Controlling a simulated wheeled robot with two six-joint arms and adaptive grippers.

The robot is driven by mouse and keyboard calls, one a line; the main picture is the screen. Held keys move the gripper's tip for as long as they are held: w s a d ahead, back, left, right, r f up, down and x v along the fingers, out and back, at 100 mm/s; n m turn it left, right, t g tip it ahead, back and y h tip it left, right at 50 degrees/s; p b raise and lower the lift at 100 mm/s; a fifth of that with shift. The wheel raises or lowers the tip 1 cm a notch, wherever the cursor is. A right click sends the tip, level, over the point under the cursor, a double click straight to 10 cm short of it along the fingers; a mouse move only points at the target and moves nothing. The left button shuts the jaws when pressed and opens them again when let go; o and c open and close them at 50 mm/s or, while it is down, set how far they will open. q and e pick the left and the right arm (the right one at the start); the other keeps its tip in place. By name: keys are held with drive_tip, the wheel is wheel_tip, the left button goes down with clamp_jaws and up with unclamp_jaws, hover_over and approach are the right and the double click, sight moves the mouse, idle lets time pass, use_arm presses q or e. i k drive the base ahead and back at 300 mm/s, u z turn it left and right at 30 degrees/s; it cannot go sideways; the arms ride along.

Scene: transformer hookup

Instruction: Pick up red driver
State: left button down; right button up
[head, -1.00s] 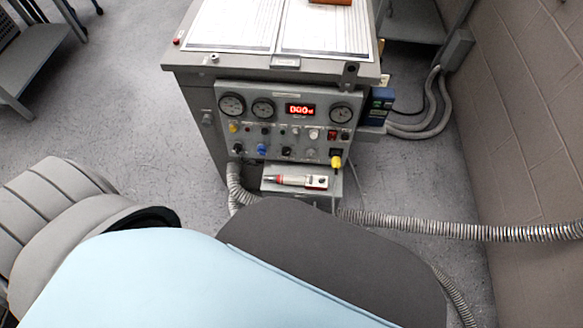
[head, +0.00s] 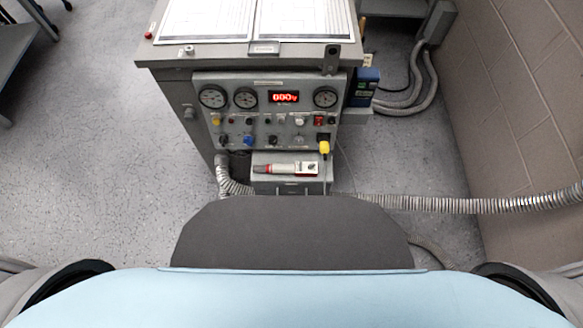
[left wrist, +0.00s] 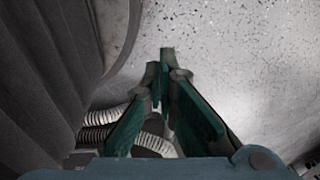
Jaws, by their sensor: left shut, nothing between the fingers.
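The red driver (head: 276,169) lies on a small grey shelf (head: 258,186) at the foot of the transformer cabinet, below the control panel, in the head view. A grey and white piece sits at its right end. My left gripper (left wrist: 166,60) shows in the left wrist view. Its green fingers meet at the tips, and it is shut and empty above the speckled floor, away from the driver. The driver does not show in that view. My right gripper is not in any view.
The grey cabinet (head: 180,115) carries gauges, knobs, a red display (head: 284,97) and a yellow plug (head: 324,147). White sheets lie on its top. A ribbed conduit (head: 450,205) runs right along the floor to the wall (head: 530,110).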

sight(276, 169)
drive_tip(key=k, duration=0.5)
drive_tip(key=z, duration=1.65)
drive_tip(key=i, duration=1.1)
drive_tip(key=u, duration=1.9)
